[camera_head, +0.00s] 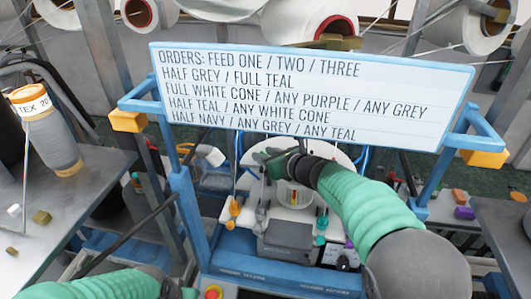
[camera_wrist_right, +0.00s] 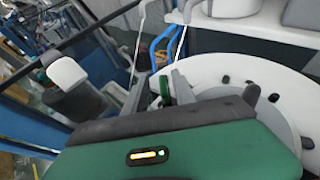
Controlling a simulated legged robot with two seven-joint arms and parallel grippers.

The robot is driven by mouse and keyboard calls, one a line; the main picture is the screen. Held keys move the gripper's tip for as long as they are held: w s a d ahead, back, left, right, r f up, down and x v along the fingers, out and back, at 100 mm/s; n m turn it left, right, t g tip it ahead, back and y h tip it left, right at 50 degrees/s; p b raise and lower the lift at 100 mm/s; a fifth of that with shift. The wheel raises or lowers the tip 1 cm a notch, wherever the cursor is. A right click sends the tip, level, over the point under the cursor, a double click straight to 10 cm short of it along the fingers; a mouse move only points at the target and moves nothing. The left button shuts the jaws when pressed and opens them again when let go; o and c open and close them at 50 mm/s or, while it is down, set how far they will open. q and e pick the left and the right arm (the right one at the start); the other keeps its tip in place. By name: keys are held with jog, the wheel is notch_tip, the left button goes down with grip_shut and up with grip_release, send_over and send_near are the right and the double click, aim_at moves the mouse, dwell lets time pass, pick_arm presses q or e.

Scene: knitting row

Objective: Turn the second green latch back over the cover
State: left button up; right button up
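The round white cover (camera_head: 342,160) sits on the machine behind my right forearm, which hides part of it. In the right wrist view its white rim (camera_wrist_right: 235,68) with dark pegs fills the right side. One green latch (camera_wrist_right: 163,86) stands upright beside the rim, between the fingers of my right gripper (camera_wrist_right: 159,92). The fingers look apart, with a gap on the left of the latch; I see no clear grip on it. In the head view my right gripper (camera_head: 265,162) is at the cover's left edge, its fingertips hard to make out. My left gripper is out of view; only its sleeve shows.
An orders sign (camera_head: 310,95) on a blue frame (camera_head: 187,215) stands across the middle, above the machine. A grey block (camera_head: 288,240) and coloured knobs lie in front of the cover. A yarn cone (camera_head: 48,130) stands on the left table (camera_head: 75,215).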

jog(key=shift+d, duration=0.1)
jog(key=shift+d+f, duration=0.1)
jog(key=shift+d, duration=0.1)
grip_shut()
jog(key=shift+a, duration=0.1)
jog(key=shift+w+r+n+y+p, duration=0.1)
jog(key=shift+r+n+y+p, duration=0.2)
jog(key=shift+n+y+p, duration=0.2)
jog(key=shift+w+d+n+g+y+p, duration=0.1)
jog(key=shift+d+n+g+y+p, duration=0.1)
jog(key=shift+n+g+y+p, duration=0.55)
jog(key=shift+f+n+g, duration=0.1)
jog(key=shift+n+g, duration=0.15)
jog(key=shift+g, duration=0.1)
jog(key=shift+a, duration=0.1)
